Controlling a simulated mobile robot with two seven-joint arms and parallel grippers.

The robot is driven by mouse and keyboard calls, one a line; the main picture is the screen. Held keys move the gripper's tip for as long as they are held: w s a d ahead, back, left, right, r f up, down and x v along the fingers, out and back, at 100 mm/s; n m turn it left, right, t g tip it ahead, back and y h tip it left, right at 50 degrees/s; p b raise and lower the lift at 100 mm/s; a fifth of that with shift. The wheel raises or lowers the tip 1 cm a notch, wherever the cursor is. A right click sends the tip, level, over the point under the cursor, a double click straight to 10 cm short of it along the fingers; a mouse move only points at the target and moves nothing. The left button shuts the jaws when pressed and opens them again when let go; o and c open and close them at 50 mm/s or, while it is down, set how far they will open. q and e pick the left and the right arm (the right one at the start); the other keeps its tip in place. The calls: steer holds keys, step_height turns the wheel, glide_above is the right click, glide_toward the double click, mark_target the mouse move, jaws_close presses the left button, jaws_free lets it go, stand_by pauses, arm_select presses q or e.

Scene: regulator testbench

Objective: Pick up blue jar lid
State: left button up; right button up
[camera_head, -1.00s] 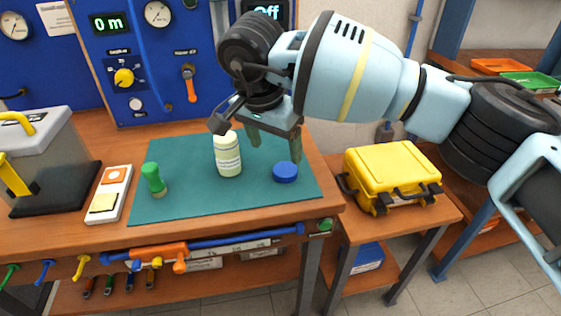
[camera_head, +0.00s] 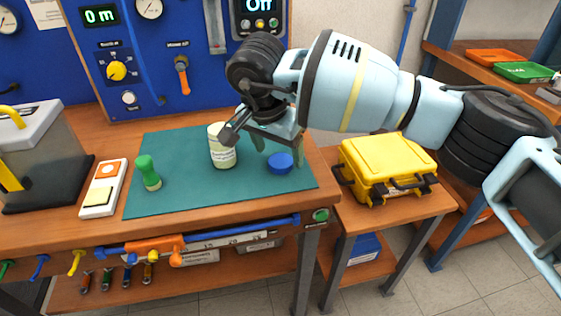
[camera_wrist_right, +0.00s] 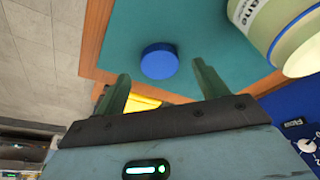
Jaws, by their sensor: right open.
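The blue jar lid (camera_head: 280,163) lies flat on the right part of the green mat (camera_head: 190,196) on the workbench. In the right wrist view the lid (camera_wrist_right: 159,61) shows beyond and between the two fingertips. My right gripper (camera_head: 279,151) is open and empty, with its fingers pointing down close to the lid. I cannot tell whether a finger touches it. The pale jar (camera_head: 222,150) stands upright on the mat, left of the lid, partly covered by my right gripper. It also shows in the right wrist view (camera_wrist_right: 275,25). My left gripper is out of view.
The blue panel (camera_head: 150,60) rises behind the bench. A yellow case (camera_head: 388,167) sits on a lower table at the right.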

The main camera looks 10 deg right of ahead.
steer(key=shift+x, duration=1.15)
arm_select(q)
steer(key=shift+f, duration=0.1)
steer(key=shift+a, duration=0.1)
arm_select(e)
steer(key=shift+c, duration=0.4)
steer(key=c, duration=0.9)
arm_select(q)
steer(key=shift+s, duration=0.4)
arm_select(e)
steer(key=shift+c, duration=0.2)
steer(key=shift+r, duration=0.2)
